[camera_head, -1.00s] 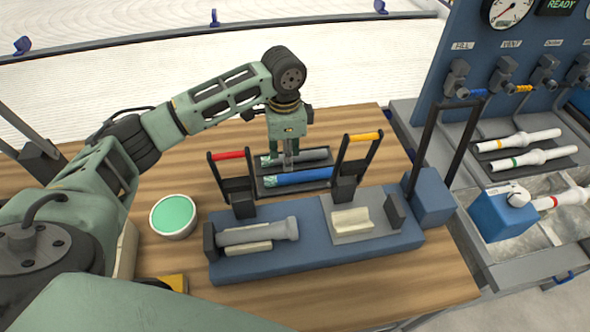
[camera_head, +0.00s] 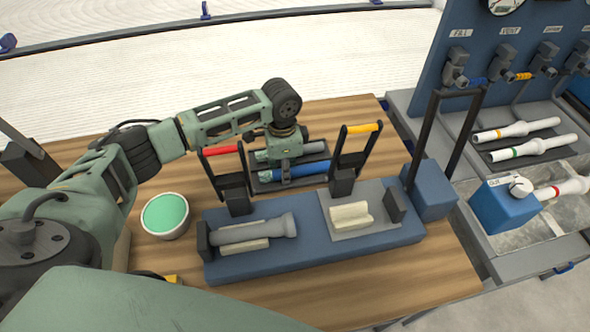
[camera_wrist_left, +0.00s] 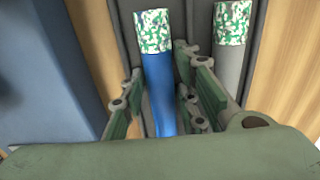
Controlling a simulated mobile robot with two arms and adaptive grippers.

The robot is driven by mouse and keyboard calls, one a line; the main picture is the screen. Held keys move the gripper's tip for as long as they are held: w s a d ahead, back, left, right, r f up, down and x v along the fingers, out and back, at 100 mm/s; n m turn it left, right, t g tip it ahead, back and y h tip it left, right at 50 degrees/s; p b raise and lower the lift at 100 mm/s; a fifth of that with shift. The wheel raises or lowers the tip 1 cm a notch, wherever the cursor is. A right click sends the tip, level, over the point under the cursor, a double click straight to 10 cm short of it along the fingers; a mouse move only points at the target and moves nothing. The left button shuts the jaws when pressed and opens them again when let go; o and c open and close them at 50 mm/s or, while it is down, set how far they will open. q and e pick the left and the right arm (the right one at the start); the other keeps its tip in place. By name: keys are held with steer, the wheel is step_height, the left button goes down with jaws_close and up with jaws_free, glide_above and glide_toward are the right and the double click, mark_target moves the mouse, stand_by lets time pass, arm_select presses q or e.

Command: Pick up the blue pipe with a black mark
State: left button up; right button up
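The blue pipe (camera_head: 312,167) lies in a dark tray (camera_head: 262,187) behind the blue fixture. A grey pipe (camera_head: 313,148) lies parallel behind it. In the left wrist view the blue pipe (camera_wrist_left: 160,85) has a white-and-green speckled end, as does the grey pipe (camera_wrist_left: 229,65). I see no clear black mark. My left gripper (camera_head: 286,178) is low over the tray at the blue pipe. In the wrist view its fingers (camera_wrist_left: 163,110) are apart, one on each side of the blue pipe. The fingertips are partly hidden. My right gripper is not in view.
The blue fixture (camera_head: 300,260) in front has red and yellow handled levers and carries a grey pipe piece (camera_head: 250,230). A bowl with green content (camera_head: 165,215) stands at left. A panel with valves and a tray of white pipes (camera_head: 520,130) are at right.

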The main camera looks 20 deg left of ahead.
arm_select(q)
steer(key=shift+c, duration=0.6)
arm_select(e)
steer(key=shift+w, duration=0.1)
arm_select(q)
steer(key=c, duration=0.6)
jaws_close()
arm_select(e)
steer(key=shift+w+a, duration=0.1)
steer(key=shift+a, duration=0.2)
